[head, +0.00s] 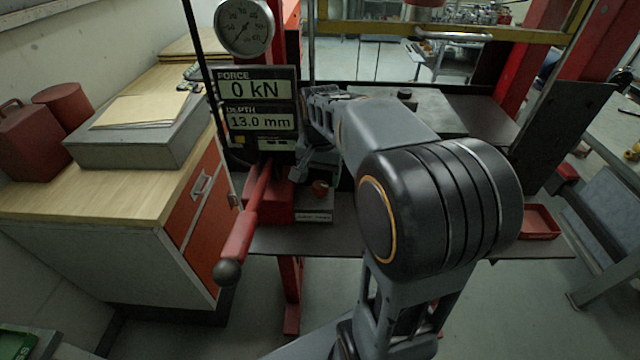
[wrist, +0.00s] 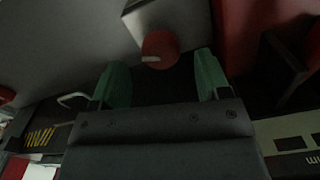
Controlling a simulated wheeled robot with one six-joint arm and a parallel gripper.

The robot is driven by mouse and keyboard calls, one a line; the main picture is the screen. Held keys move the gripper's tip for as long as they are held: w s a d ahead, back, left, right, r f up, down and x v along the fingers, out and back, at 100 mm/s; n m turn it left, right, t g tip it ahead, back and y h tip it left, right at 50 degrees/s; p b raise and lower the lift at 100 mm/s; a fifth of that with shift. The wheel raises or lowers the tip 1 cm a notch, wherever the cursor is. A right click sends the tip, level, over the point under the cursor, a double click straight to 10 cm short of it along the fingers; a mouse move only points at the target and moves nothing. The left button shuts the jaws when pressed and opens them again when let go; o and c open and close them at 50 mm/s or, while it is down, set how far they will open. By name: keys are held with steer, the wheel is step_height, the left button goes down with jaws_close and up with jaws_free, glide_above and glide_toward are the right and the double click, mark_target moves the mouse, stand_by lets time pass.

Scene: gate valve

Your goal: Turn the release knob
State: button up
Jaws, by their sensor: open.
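The release knob (head: 320,187) is a small round red knob on the press's front, just above a small labelled plate. In the wrist view the red knob (wrist: 160,46) has a pale mark on it and sits just ahead of the gap between my fingertips. My gripper (wrist: 160,68) is open, its two green fingers spread to either side of the knob's line. No contact with the knob shows. In the head view my forearm and wrist hide most of the gripper.
A red pump lever (head: 243,235) with a dark ball end slants down left of the knob. The display (head: 258,105) reads 0 kN and 13.0 mm, below a round gauge (head: 244,27). A wooden-topped cabinet (head: 95,205) stands left. A red tray (head: 540,222) lies right.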

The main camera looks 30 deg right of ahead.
mark_target(320, 185)
steer(key=shift+f, duration=1.6)
steer(key=c, duration=0.9)
steer(key=n, duration=0.4)
steer(key=shift+n, duration=0.3)
steer(key=shift+c, duration=0.2)
steer(key=o, duration=0.9)
steer(key=shift+o, duration=0.2)
steer(key=shift+r, duration=0.1)
step_height(320, 185, up, 14)
steer(key=shift+f, duration=0.2)
